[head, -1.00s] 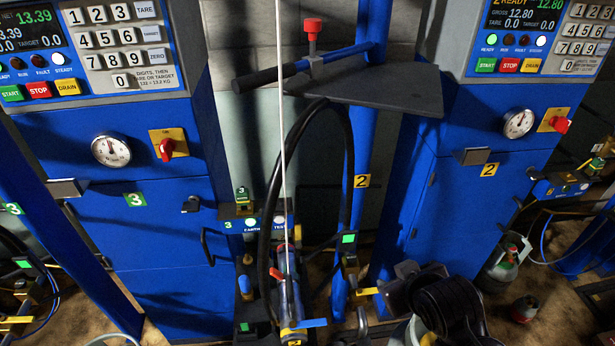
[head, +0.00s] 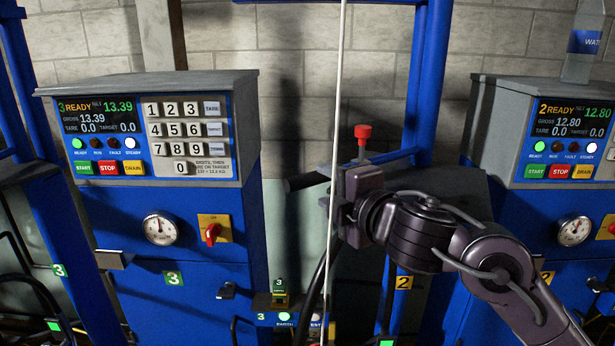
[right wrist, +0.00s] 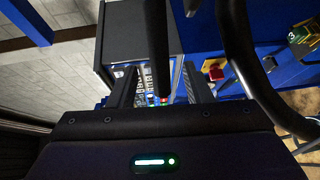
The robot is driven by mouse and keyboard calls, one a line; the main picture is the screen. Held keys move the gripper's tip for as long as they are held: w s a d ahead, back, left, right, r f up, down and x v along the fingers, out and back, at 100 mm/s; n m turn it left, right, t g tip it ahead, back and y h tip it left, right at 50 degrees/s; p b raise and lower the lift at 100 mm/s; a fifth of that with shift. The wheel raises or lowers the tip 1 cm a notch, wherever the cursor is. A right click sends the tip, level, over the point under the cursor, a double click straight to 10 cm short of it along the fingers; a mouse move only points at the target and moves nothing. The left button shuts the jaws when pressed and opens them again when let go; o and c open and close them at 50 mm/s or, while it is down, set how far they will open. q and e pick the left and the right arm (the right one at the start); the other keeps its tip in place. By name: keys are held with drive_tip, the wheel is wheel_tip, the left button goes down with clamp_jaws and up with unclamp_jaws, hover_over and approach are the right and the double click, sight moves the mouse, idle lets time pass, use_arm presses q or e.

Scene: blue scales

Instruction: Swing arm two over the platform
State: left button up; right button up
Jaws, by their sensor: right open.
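A blue post (head: 424,100) with a yellow 2 label (head: 404,283) carries a horizontal boom; its dark end (head: 308,181) shows left of my gripper in the head view. A red knob (head: 363,132) stands on the boom. My right gripper (head: 346,200) is at the boom, just below the knob, and hides part of it. In the right wrist view a dark bar (right wrist: 157,50) runs between the two spread fingers of the right gripper (right wrist: 160,85); I see no grip on it. My left gripper is out of view. I cannot make out the platform.
A blue console marked 3 (head: 163,250) stands left, and a console marked 2 (head: 570,215) stands right. A thin white line (head: 337,110) hangs upright close to the gripper. A grey plate (head: 462,193) is behind my arm. A bottle (head: 583,45) stands on the right console.

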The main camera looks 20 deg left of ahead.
sight(307, 177)
drive_tip(key=p+x, duration=0.2)
drive_tip(key=x, duration=0.5)
drive_tip(key=shift+w+a+p, duration=0.25)
drive_tip(key=shift+p, duration=0.1)
drive_tip(key=shift+c, duration=0.4)
clamp_jaws()
